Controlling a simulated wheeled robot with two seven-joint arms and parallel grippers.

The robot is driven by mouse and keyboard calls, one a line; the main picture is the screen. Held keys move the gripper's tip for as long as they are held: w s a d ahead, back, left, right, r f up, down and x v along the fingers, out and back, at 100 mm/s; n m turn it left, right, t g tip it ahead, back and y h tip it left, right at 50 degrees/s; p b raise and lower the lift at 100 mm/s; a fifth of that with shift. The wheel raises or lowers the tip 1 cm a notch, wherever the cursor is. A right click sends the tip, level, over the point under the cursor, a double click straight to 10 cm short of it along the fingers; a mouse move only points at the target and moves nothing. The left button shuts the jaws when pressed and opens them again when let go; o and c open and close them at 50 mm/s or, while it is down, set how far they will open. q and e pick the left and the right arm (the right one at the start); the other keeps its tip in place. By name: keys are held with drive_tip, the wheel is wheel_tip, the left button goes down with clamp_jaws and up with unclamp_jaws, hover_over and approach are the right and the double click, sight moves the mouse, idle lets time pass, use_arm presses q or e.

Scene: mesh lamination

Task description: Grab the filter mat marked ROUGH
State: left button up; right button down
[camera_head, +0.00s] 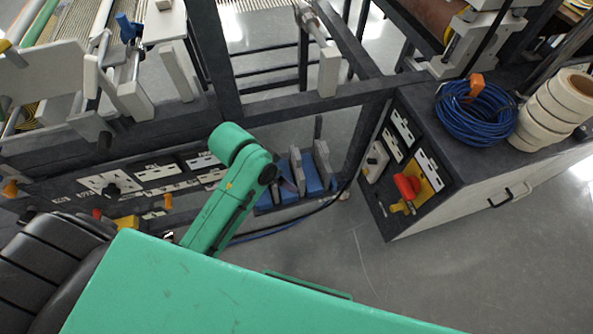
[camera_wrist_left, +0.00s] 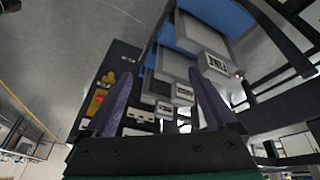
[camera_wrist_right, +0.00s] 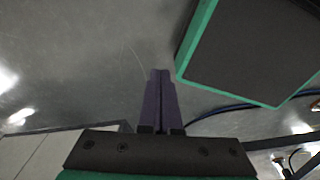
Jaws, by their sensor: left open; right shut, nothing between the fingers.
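Several grey-and-blue filter mats stand side by side in a low rack, and the head view shows their upper edges (camera_head: 298,172) beside my green arm. In the left wrist view the mats appear as grey blocks with white labels. The nearest mat (camera_wrist_left: 198,50) has a label too blurred to read surely, perhaps FINE. Further labelled mats (camera_wrist_left: 164,92) lie between and beyond the fingers; I cannot tell which is ROUGH. My left gripper (camera_wrist_left: 160,88) is open, facing the mats, apparently empty. My right gripper (camera_wrist_right: 160,72) is shut and empty over bare floor. Neither gripper shows in the head view.
A dark machine frame (camera_head: 290,103) runs behind the rack. A cabinet (camera_head: 480,198) with a red switch (camera_head: 407,186) stands right, bearing a blue cable coil (camera_head: 475,112) and white tape rolls (camera_head: 556,108). The floor (camera_head: 350,262) before the cabinet is clear, apart from a cable near the rack.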

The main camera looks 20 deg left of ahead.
use_arm(q)
drive_tip(key=w+d+r+m+g, duration=0.2)
drive_tip(key=w+d+r+m, duration=0.15)
drive_tip(key=w+d, duration=0.2)
wheel_tip(320, 180, up, 7)
drive_tip(key=m+g+y, duration=0.1)
drive_tip(key=m+y, duration=0.2)
hover_over(297, 153)
wheel_tip(297, 153, down, 14)
drive_tip(key=shift+f+p, duration=0.25)
drive_tip(key=shift+p, duration=0.4)
clamp_jaws()
